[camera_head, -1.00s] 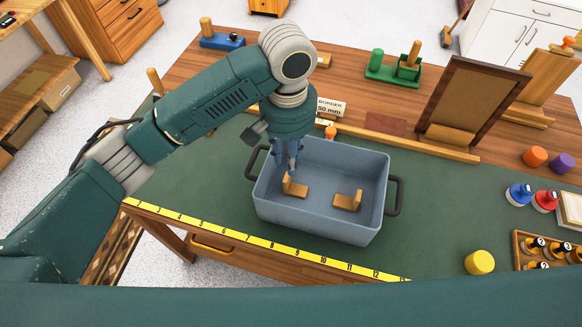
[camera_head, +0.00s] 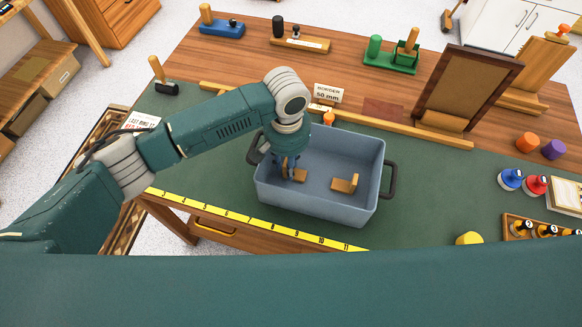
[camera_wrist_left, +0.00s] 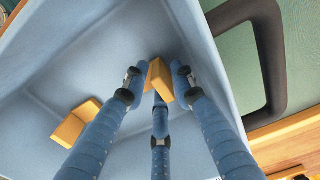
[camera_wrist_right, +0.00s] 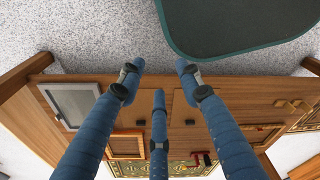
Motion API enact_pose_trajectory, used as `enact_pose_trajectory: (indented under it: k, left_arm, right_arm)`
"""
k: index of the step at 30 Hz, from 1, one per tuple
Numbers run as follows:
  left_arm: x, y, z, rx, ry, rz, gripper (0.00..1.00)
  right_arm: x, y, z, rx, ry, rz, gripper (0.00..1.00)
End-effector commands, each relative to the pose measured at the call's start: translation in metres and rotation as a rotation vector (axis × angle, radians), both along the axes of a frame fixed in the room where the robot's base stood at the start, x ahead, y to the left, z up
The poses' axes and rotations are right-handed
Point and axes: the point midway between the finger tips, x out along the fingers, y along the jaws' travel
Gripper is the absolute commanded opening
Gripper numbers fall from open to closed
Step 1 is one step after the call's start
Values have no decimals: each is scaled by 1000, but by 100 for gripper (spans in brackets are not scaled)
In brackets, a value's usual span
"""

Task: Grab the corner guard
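Two orange-brown, L-shaped corner guards lie in the grey-blue bin (camera_head: 325,205) on the green mat. The left corner guard (camera_head: 300,175) is partly hidden by my left gripper (camera_head: 289,172), which reaches down into the bin. In the left wrist view this corner guard (camera_wrist_left: 161,80) lies between the spread fingertips of my left gripper (camera_wrist_left: 155,85), with gaps at the sides. The right corner guard (camera_head: 345,184) lies apart on the bin floor; it also shows in the left wrist view (camera_wrist_left: 77,122). My right gripper (camera_wrist_right: 160,80) is open and empty, away from the bin.
The bin's walls and dark handles (camera_head: 389,180) are close around my left gripper. A yellow ruler (camera_head: 255,221) runs along the bench's front edge. A wooden rail (camera_head: 400,130) and a brown frame (camera_head: 465,88) stand behind the bin. Stamps and bottles are at the right.

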Motion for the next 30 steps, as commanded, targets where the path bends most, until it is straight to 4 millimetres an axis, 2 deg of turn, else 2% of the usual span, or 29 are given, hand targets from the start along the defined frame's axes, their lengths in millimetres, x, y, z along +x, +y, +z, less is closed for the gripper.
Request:
enact_pose_trajectory:
  k: [5, 9, 23, 26, 30]
  left_arm:
    - [0, 0, 0, 0, 0, -1, 24]
    - [0, 0, 0, -1, 0, -1, 0]
    - [0, -1, 3, -1, -1, -1, 0]
    - [0, -1, 10, -3, -1, -2, 0]
    - [1, -1, 31, -3, -4, -3, 0]
  right_arm:
    - [-5, 0, -1, -1, 9, 0, 35]
    - [-10, -1, -1, -1, 16, 0, 35]
    - [-14, -1, -2, -1, 20, 0, 35]
    - [-13, -1, -4, -1, 20, 0, 35]
    - [-13, 0, -8, -1, 19, 0, 35]
